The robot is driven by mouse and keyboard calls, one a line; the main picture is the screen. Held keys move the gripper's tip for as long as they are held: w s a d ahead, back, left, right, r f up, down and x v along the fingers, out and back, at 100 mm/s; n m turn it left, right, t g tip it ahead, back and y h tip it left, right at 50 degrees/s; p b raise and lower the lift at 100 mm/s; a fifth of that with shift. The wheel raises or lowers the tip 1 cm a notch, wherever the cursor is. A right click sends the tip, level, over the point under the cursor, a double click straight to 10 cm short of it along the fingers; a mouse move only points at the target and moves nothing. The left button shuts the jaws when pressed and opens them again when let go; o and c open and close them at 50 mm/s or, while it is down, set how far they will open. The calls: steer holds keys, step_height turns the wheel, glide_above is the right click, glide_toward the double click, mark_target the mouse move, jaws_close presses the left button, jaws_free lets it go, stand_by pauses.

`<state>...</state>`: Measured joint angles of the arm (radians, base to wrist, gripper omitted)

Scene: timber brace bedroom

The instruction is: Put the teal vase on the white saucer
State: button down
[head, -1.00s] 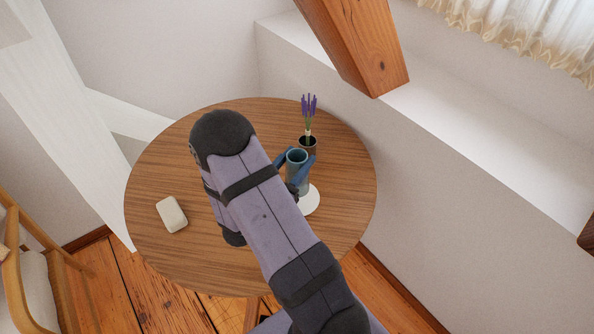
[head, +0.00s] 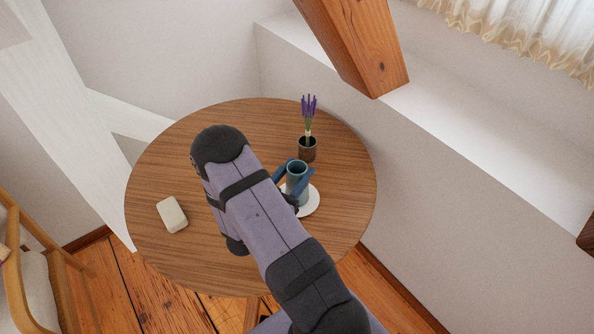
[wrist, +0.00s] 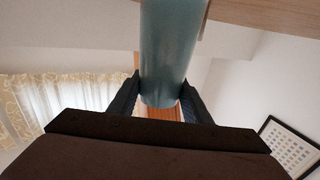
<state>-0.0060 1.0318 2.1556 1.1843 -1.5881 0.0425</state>
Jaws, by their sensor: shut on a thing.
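The teal vase (head: 297,173) is upright between the two blue fingers of my gripper (head: 299,168), which is shut on it. It also shows in the wrist view (wrist: 170,55), with a dark finger against each side. The white saucer (head: 312,204) lies on the round table, behind and below the vase in the head view. White rim shows on both sides of the vase's lower part. My arm and gripper hide part of the saucer and the vase's foot, so I cannot tell whether the vase touches the saucer.
The round wooden table (head: 165,165) has a dark pot with lavender (head: 307,150) just behind the vase. A cream rounded block (head: 172,215) lies at the left. The table's back left is clear. A wooden beam (head: 358,45) and a white ledge (head: 470,140) stand beyond the right edge.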

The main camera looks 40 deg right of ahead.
steer(key=shift+f, duration=0.1)
steer(key=c, duration=0.9)
jaws_free()
steer(key=shift+c, duration=0.2)
steer(key=b+v, duration=0.2)
steer(key=v, duration=1)
steer(key=shift+b, duration=0.3)
